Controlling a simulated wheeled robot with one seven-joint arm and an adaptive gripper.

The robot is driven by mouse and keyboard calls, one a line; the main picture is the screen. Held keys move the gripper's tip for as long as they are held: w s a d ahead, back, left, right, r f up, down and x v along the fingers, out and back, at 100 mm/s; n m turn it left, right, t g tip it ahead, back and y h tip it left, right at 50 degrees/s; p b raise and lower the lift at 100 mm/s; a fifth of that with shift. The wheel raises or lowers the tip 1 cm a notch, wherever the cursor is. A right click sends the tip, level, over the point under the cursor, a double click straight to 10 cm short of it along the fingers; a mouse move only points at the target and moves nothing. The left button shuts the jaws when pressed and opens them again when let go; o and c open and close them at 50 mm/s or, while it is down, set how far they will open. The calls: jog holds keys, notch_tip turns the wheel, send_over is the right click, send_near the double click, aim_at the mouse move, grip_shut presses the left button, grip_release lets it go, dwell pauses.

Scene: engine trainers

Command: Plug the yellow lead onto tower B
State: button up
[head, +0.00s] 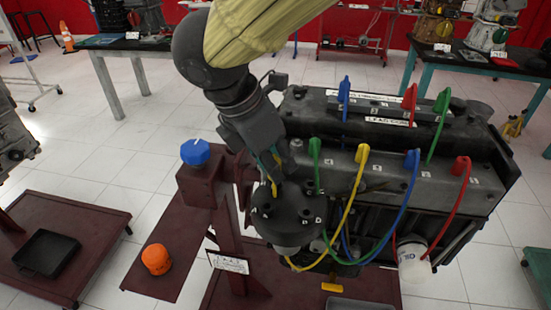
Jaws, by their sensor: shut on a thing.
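My gripper (272,168) points down just above the round dark cap (290,208) at the engine's left end. It is shut on the yellow lead's free end, a small yellow piece (274,188) at the fingertips. Whether this end touches a tower on the cap I cannot tell. The yellow lead (358,180) rises to a yellow boot on the engine top and loops down below the cap. Small letter labels show on the cap, but I cannot clearly read which marks tower B; my gripper hides part of the cap.
Green (316,165), blue (411,185) and red (461,180) leads hang from the engine (440,200) close to the cap. A blue knob (195,152) tops the dark red stand on the left. An orange cap (156,259) lies on the stand's base.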

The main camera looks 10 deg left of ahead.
jog(key=shift+f, duration=0.1)
dwell(0.3)
jog(key=o, duration=0.9)
jog(key=shift+o, duration=0.2)
